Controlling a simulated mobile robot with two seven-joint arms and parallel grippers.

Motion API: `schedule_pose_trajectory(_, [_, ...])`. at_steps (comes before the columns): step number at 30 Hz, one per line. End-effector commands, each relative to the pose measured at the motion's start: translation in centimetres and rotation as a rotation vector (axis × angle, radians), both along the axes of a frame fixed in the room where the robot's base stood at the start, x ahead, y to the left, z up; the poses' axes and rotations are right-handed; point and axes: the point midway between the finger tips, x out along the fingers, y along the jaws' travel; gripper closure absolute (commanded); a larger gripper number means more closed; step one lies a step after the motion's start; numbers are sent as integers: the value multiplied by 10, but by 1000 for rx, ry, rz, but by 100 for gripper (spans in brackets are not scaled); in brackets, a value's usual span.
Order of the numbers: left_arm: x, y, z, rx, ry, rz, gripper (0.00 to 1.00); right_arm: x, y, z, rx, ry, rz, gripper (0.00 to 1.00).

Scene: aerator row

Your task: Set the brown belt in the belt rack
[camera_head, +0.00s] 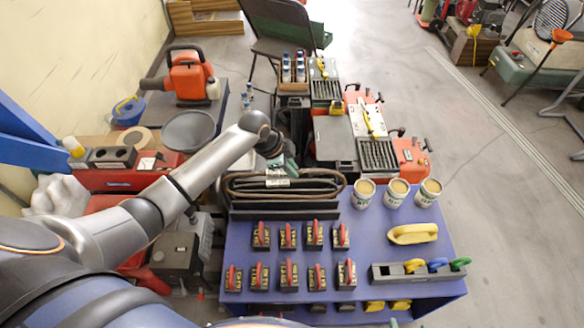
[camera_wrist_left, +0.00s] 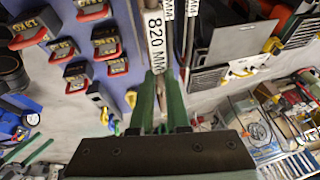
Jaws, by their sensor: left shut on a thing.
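The brown belt (camera_head: 250,180) is a flattened loop at the back of the blue table, in or just above the dark belt rack (camera_head: 285,214). Darker belts lie close against it, so their edges are hard to separate. My left gripper (camera_head: 283,170) reaches in over the belt from behind. In the left wrist view its green fingers (camera_wrist_left: 160,98) are shut on the belt, beside a white tag (camera_wrist_left: 157,42) reading 820 MM. More tagged belts show beyond. How far down the belt sits in the rack is hidden. My right gripper is out of view.
The blue table (camera_head: 372,240) holds several red-handled black blocks (camera_head: 289,237), three tubs (camera_head: 396,193), a yellow float (camera_head: 412,233) and a grey holder (camera_head: 388,274) with coloured rings. Red machines (camera_head: 368,117) stand close behind the rack. Open floor lies to the right.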

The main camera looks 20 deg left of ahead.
Motion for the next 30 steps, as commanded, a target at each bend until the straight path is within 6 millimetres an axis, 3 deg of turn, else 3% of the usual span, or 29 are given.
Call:
schedule_pose_trajectory(8, [0, 0, -20, -1, -1, 0, 100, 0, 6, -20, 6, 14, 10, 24])
schedule_pose_trajectory(18, [0, 0, -15, 0, -2, -1, 100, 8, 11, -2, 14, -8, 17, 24])
schedule_pose_trajectory(30, [0, 0, -16, -1, -1, 0, 100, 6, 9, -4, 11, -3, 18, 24])
